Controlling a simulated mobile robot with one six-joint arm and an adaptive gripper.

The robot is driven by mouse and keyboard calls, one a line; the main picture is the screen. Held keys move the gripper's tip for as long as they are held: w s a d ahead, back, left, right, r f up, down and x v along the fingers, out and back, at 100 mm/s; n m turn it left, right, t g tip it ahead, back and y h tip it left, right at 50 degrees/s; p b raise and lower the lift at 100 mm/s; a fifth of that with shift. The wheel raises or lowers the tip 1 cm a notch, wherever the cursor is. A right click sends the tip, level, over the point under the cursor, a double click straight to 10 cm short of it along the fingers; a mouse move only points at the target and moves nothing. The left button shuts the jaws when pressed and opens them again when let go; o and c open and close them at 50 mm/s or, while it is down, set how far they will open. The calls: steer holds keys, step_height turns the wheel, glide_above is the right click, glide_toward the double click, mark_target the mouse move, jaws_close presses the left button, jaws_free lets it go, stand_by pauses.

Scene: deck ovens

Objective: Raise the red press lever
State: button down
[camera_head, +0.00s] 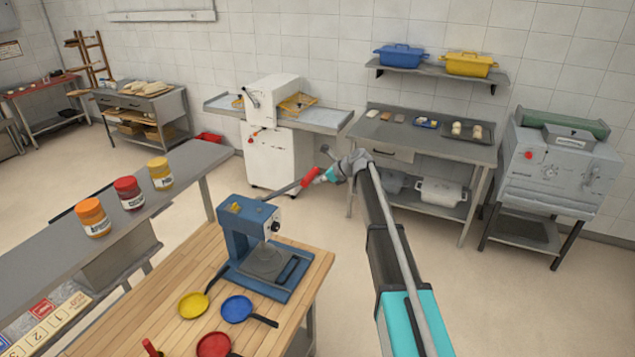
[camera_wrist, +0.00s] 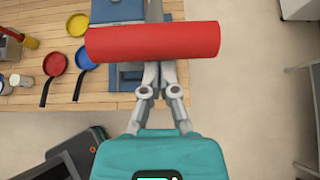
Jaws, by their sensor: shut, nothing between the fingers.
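The blue press (camera_head: 262,240) stands on the wooden table in the head view. Its lever reaches out to the right, slightly upward, and ends in a red handle (camera_head: 309,177). The red handle (camera_wrist: 152,41) lies across the upper middle of the wrist view. My gripper (camera_head: 325,176) is at the handle's outer end. In the wrist view my gripper (camera_wrist: 159,68) has its fingers together, and the handle hides their tips. The fingers seem to pass beneath the handle; I cannot tell whether they touch it.
Yellow (camera_head: 193,305), blue (camera_head: 237,308) and red (camera_head: 214,345) pans lie on the wooden table (camera_head: 150,315) in front of the press. Several jars stand on the grey counter (camera_head: 40,260) at left. A white machine (camera_head: 275,160) stands behind. The floor right of the table is clear.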

steer(key=d+f+m+t+h+b, duration=0.3)
steer(key=d+f+t+h+b, duration=0.6)
steer(key=b, duration=0.4)
steer(key=s+a+n+t+y+b, duration=0.2)
steer(key=s+n+t+b, duration=0.1)
steer(key=s+b, duration=0.3)
steer(key=s+a+r+n+t+y+b, duration=0.1)
steer(key=s+a+n+t+y+b, duration=0.1)
steer(key=s+b, duration=0.4)
steer(key=n+t, duration=0.1)
steer(key=t, duration=0.1)
steer(key=shift+a+r+t+y, duration=0.25)
steer(key=shift+r+t+y, duration=0.05)
steer(key=shift+t+y, duration=0.1)
steer(key=shift+w, duration=0.1)
